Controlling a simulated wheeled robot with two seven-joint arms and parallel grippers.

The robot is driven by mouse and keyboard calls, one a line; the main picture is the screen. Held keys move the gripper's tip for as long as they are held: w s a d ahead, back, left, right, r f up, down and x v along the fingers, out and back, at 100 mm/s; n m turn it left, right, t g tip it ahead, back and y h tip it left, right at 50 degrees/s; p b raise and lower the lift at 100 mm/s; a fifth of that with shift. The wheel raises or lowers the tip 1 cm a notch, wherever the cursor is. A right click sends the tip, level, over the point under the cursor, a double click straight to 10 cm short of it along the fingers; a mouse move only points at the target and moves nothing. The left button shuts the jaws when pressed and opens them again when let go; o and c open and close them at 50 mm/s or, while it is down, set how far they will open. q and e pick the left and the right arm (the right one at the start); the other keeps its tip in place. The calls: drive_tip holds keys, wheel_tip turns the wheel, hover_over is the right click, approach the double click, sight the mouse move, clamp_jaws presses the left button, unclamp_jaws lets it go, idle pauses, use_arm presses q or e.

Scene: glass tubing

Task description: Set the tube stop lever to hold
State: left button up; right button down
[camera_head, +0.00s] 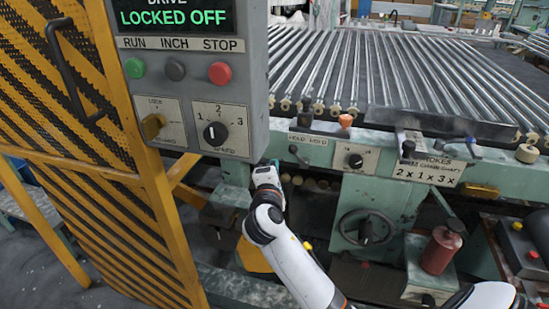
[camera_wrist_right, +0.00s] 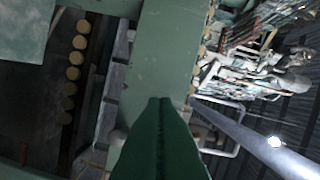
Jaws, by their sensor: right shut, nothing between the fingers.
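The small grey lever (camera_head: 297,152) sits on the green machine front, just under a label plate (camera_head: 307,139) reading HOLD on at least one side. It is too small to tell which setting it is at. My right gripper (camera_head: 266,170) is below and left of the lever, apart from it, beside the control box's lower right corner. In the right wrist view its fingers (camera_wrist_right: 160,103) are shut and empty, in front of a green machine beam (camera_wrist_right: 170,55). I cannot make out the lever in that view. My left gripper is not in view.
The control box (camera_head: 190,92) reads LOCKED OFF and hangs close left of my gripper. A yellow guard (camera_head: 150,190) stands farther left. Right of the lever are an orange knob (camera_head: 345,120), a dial plate (camera_head: 353,160) and a handwheel (camera_head: 367,229). Glass tubes (camera_head: 390,70) lie behind.

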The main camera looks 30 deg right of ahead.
sight(299, 156)
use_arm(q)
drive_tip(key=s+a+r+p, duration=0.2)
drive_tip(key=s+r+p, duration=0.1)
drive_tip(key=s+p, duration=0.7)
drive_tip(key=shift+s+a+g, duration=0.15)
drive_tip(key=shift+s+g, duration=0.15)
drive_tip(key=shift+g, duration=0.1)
use_arm(e)
drive_tip(key=s+a+g+h, duration=0.1)
drive_tip(key=h, duration=0.1)
drive_tip(key=a+f+g+h, duration=0.1)
drive_tip(key=h, duration=0.1)
drive_tip(key=shift+s+a+f+g, duration=0.15)
drive_tip(key=shift+s+a+g, duration=0.25)
drive_tip(key=p+x, duration=0.1)
drive_tip(key=x, duration=0.9)
drive_tip(key=shift+d, duration=0.1)
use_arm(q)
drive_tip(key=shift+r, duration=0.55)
